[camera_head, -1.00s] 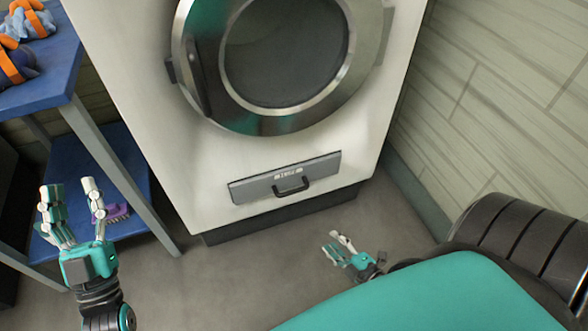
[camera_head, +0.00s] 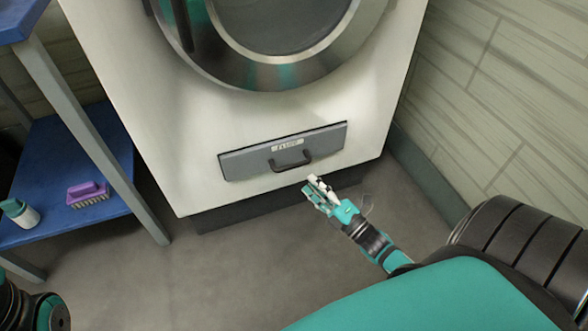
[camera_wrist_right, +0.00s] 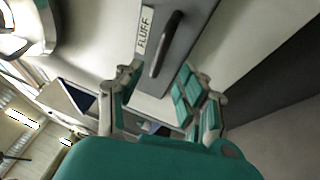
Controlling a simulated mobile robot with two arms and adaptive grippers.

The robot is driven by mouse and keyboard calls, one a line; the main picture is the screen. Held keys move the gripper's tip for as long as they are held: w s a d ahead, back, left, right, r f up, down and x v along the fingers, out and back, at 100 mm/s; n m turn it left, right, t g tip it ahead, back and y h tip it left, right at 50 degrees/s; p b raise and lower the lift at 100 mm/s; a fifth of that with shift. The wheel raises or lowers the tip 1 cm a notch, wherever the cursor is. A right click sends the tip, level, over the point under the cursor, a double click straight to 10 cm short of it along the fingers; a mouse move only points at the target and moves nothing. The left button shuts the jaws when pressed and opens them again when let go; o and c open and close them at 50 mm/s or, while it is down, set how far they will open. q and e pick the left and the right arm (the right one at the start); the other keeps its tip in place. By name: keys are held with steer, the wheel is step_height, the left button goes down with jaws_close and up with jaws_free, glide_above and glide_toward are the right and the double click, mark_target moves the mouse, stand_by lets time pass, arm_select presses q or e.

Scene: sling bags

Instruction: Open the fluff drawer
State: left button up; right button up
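The grey fluff drawer (camera_head: 240,162) sits low in the front of the white machine, and its front looks flush with the panel. It has a black bar handle (camera_head: 290,162) and a label that reads FLUFF in the right wrist view. My right gripper (camera_head: 316,188) is just below and to the right of the handle. In the right wrist view its fingers (camera_wrist_right: 155,92) are spread apart, with the handle (camera_wrist_right: 166,45) ahead of the gap and nothing between them. The left gripper is out of view; only part of my left arm shows at the lower left.
The machine's round door (camera_head: 270,75) is above the drawer. A blue shelf (camera_head: 75,150) on the left holds a purple brush (camera_head: 88,193) and a bottle (camera_head: 20,213). A brick wall (camera_head: 500,90) stands on the right. The grey floor (camera_head: 240,260) before the drawer is clear.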

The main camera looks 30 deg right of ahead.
mark_target(294, 164)
steer(key=b+x, duration=0.2)
steer(key=x, duration=0.6)
steer(key=shift+c, duration=0.2)
jaws_close()
